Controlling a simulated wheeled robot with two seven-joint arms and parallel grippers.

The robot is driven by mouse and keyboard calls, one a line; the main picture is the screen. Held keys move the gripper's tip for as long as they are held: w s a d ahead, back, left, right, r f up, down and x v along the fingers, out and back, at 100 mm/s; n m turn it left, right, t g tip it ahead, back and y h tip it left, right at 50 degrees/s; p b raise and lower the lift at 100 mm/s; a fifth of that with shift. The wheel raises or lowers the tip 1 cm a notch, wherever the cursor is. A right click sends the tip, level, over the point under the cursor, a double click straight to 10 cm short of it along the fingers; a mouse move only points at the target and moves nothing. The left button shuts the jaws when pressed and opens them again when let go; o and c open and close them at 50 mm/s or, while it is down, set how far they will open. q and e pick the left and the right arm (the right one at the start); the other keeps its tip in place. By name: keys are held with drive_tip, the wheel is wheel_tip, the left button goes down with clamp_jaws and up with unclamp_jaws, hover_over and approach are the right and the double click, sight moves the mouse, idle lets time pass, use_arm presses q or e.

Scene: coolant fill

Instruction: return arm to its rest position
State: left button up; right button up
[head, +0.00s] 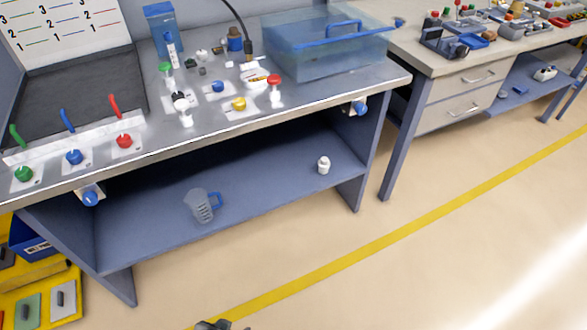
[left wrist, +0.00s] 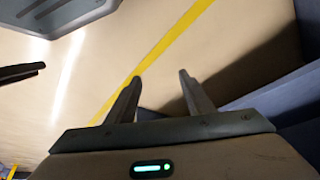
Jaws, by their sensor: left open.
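My left gripper (left wrist: 160,95) is open in the left wrist view. Its two fingers stand apart with only the bare floor between them. In the head view a small dark gripper tip (head: 213,325) just shows at the bottom edge, over the floor by the yellow line. It is well clear of the workbench, and most of that arm is out of view. My right gripper cannot be made out in either view. A dark bar (left wrist: 20,72) at the left of the left wrist view looks like a part of me, but I cannot tell which.
The steel workbench (head: 330,112) holds valves, a blue carton (head: 163,30) and a clear blue tank (head: 325,50). Its lower shelf (head: 262,190) holds a measuring jug (head: 201,206) and a white bottle (head: 323,165). Yellow bins (head: 45,285) stand at left. The floor in front is free.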

use_arm(q)
drive_tip(key=s+d+f+t, duration=0.1)
drive_tip(key=s+d+f, duration=0.1)
drive_tip(key=f, duration=1.3)
drive_tip(key=shift+s+f+t+h, duration=0.3)
drive_tip(key=shift+s+h, duration=0.1)
drive_tip(key=shift+s, duration=0.2)
idle(0.6)
